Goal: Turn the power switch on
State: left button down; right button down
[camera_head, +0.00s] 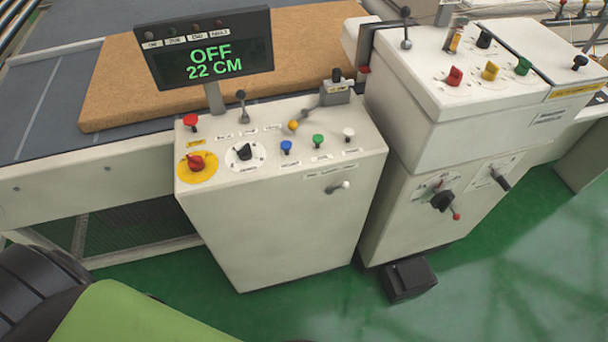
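The left control console (270,215) is a pale box with a sloped top, and its display (208,58) reads "OFF" and "22 CM" in green. On its top are a red rotary knob (196,162) on a yellow disc and a black rotary knob (244,152) on a white dial. The labels are too small to read, so I cannot tell which is the power switch. Neither gripper is in view.
A brown mattress slab (130,75) lies on the grey conveyor (40,110) behind the console. A red mushroom button (190,121) and several coloured push buttons are on the console top. A black pedal (408,278) is on the green floor (480,290), which is otherwise clear in front.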

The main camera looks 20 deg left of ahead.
aim_at(196, 163)
jog(key=u, duration=1.45)
